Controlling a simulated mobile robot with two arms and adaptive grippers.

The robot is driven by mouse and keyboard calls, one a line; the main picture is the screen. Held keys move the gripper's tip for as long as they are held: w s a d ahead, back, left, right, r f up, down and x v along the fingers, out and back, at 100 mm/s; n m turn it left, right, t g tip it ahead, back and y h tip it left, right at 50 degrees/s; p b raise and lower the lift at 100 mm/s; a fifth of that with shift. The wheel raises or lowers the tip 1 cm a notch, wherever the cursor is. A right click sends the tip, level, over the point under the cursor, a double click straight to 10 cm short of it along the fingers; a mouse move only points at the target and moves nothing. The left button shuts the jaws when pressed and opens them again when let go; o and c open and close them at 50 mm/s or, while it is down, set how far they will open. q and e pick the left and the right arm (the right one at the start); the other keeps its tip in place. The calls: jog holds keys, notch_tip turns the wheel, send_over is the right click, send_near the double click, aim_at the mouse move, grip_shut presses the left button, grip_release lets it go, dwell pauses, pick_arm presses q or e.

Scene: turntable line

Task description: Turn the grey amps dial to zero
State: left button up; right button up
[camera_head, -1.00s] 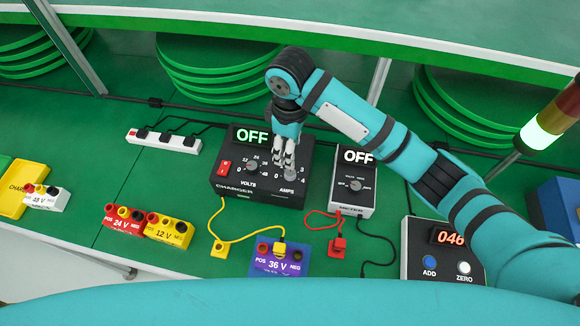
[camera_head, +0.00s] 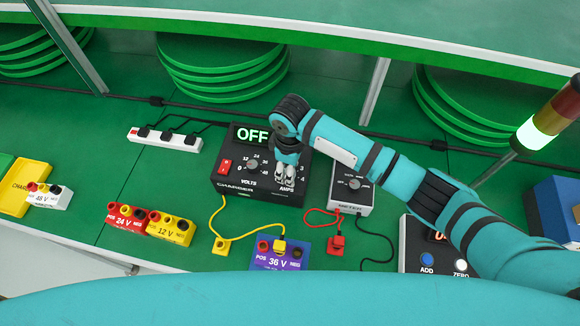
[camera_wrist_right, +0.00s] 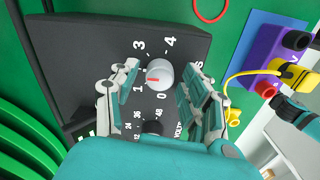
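The grey amps dial (camera_wrist_right: 160,74) sits on the black charger panel (camera_wrist_right: 75,50), with its red mark toward the lower left in the right wrist view, roughly toward the 1. The 0 is printed just below it there. My right gripper (camera_wrist_right: 162,95) is open, one finger on each side of the dial with gaps showing. In the head view my right gripper (camera_head: 285,180) is over the AMPS corner of the charger (camera_head: 228,186) and hides the dial. The charger display reads OFF.
The meter (camera_head: 352,190) stands right of the charger. A purple 36 V battery (camera_head: 265,262) with a yellow plug and cable is in front. A power strip (camera_head: 165,140) lies behind left.

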grip_shut()
pick_arm(q)
jog(key=shift+w, duration=0.3)
jog(key=shift+r, duration=0.2)
pick_arm(e)
jog(key=shift+r, duration=0.1)
jog(key=n+p, duration=0.1)
jog(key=n, duration=0.2)
jog(key=shift+p, duration=0.3)
jog(key=n+p, duration=0.1)
jog(key=n, duration=0.3)
jog(key=shift+n, duration=0.3)
jog(key=n, duration=0.5)
jog(key=shift+w, duration=0.1)
jog(key=n, duration=0.4)
pick_arm(q)
jog(key=shift+r+b, duration=0.4)
jog(key=shift+r, duration=0.35)
pick_arm(e)
jog(key=shift+n, duration=1.6)
